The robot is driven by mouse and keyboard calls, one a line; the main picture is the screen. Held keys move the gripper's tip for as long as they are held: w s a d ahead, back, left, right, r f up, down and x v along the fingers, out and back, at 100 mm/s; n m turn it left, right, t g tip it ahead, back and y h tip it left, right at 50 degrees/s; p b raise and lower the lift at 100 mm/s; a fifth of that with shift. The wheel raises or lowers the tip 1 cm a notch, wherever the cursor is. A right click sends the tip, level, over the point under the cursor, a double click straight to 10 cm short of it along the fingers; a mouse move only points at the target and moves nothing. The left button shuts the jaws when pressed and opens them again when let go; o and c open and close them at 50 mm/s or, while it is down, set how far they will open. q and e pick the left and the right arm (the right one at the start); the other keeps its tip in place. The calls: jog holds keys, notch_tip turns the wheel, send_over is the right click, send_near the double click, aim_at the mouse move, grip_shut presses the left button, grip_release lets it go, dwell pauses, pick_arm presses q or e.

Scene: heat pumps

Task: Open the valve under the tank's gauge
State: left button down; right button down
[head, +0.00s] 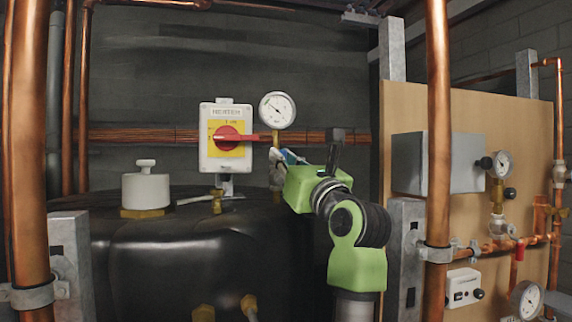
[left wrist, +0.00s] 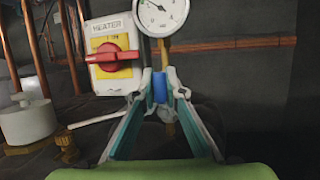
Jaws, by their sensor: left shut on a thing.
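The round white gauge (head: 277,110) stands on a brass stem above the black tank (head: 190,255). It also shows at the top of the left wrist view (left wrist: 162,12). Under it, the valve's blue handle (left wrist: 160,87) stands upright between the fingers of my left gripper (left wrist: 161,85). The left gripper (head: 281,157) is shut on this handle, just below the gauge in the head view. The gripper hides most of the valve body, and the handle is hard to make out in the head view. My right gripper is in neither view.
A heater switch box (head: 226,137) with a red knob stands just left of the gauge. A white cap (head: 146,187) sits on the tank's left. Copper pipes (head: 437,130) stand upright on both sides. A grey box (head: 437,162) and another gauge (head: 501,164) are at right.

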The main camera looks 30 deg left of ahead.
pick_arm(q)
jog(key=shift+a, duration=0.1)
jog(key=c, duration=2.1)
grip_release()
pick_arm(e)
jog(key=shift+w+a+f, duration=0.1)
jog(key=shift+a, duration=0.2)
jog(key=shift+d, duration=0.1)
